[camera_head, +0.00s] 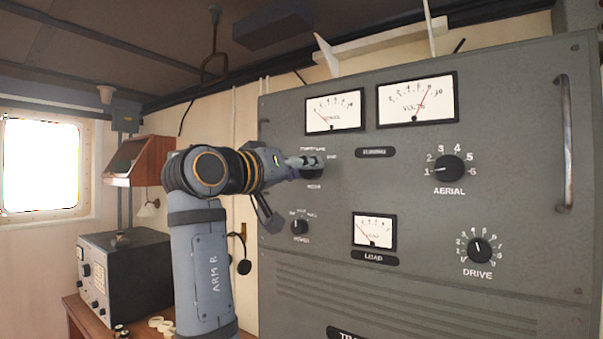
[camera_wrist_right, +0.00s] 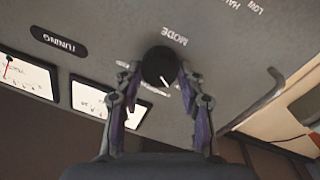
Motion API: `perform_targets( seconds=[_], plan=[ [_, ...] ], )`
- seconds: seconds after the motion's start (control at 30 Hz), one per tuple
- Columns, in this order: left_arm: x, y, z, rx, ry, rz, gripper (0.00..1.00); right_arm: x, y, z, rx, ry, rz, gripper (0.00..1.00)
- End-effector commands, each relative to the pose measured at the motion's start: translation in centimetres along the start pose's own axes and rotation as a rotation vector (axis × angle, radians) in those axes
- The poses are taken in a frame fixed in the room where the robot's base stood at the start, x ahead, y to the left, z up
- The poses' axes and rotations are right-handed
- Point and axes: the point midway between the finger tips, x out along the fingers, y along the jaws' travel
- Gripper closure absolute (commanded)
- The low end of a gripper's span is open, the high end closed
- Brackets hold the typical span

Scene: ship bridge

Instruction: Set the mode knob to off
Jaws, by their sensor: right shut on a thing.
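The mode knob (camera_head: 312,173) is a round black knob on the upper left of the grey panel, partly hidden by my right gripper (camera_head: 308,163) in the head view. In the right wrist view the knob (camera_wrist_right: 159,66) sits between the two fingertips of the right gripper (camera_wrist_right: 160,73), which is shut on it. The picture there is turned over, with the MODE label above the knob. A short white pointer mark shows on the knob's lower right. The position labels around it are mostly hidden. My left gripper is not in view.
The power knob (camera_head: 299,227) is just below the mode knob. The aerial knob (camera_head: 448,168), drive knob (camera_head: 480,250) and load meter (camera_head: 373,232) are farther right. Two meters sit above. A metal handle (camera_head: 564,145) stands out at the panel's right edge.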

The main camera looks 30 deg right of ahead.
Motion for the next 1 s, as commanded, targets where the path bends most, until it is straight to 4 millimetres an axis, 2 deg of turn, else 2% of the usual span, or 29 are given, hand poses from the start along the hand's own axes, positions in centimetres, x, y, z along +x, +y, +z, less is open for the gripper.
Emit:
perform_targets(
  seconds=[0.27,0.7,0.73,0.9,1.0],
  plan=[
    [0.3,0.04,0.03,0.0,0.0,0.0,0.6,0.02,0.01,0.01,-0.073,0.006,0.0,0.93],
    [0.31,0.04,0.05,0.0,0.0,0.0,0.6,0.02,0.01,-0.01,-0.084,0.007,0.0,0.93],
    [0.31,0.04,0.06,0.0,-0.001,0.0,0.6,0.02,0.01,-0.01,-0.084,0.007,0.0,0.6],
    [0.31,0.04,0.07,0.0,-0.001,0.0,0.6,0.02,0.0,0.0,-0.083,0.007,-0.001,0.38],
    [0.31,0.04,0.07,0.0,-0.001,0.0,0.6,0.01,0.0,0.01,-0.083,0.007,-0.001,0.38]
  ],
)
